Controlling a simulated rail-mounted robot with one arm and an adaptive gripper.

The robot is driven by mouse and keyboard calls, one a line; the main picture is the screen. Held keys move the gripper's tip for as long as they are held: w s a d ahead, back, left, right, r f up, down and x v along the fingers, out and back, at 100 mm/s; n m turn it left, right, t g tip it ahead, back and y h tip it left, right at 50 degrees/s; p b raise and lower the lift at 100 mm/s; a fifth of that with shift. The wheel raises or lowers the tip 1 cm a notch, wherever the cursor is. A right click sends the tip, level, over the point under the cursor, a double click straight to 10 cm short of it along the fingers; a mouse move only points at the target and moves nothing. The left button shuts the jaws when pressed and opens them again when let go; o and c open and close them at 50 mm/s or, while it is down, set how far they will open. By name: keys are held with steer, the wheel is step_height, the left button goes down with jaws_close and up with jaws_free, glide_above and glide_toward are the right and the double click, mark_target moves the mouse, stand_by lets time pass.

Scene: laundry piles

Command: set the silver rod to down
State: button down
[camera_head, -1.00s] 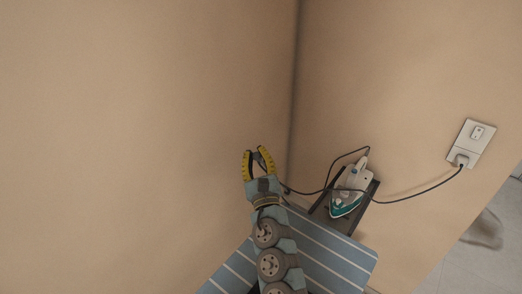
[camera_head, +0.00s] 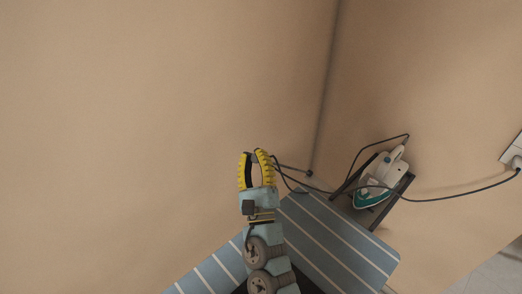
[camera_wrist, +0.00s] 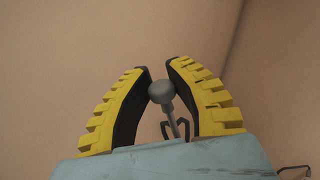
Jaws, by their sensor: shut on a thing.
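The silver rod (camera_wrist: 173,115) shows in the wrist view as a grey shaft with a round knob, between the yellow-and-black fingers of my gripper (camera_wrist: 159,73). The knob sits close to both fingertips. In the head view, my gripper (camera_head: 256,155) is left of the wall corner, above the striped ironing board. A thin rod (camera_head: 293,169) runs from behind the fingers to the right there, ending in a dark tip. My gripper is shut on the rod near its knob. The fingers hide part of the rod in the head view.
A blue striped ironing board (camera_head: 345,245) lies below my gripper. An iron (camera_head: 381,183) rests on a dark holder (camera_head: 405,185) at its right. A dark cord (camera_head: 455,196) runs from the iron to a wall socket (camera_head: 514,150). Bare walls stand behind and left.

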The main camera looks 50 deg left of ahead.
steer(key=shift+d+f, duration=0.1)
steer(key=shift+f, duration=0.05)
steer(key=c, duration=0.9)
jaws_free()
steer(key=shift+d, duration=0.1)
steer(key=shift+v, duration=5.9)
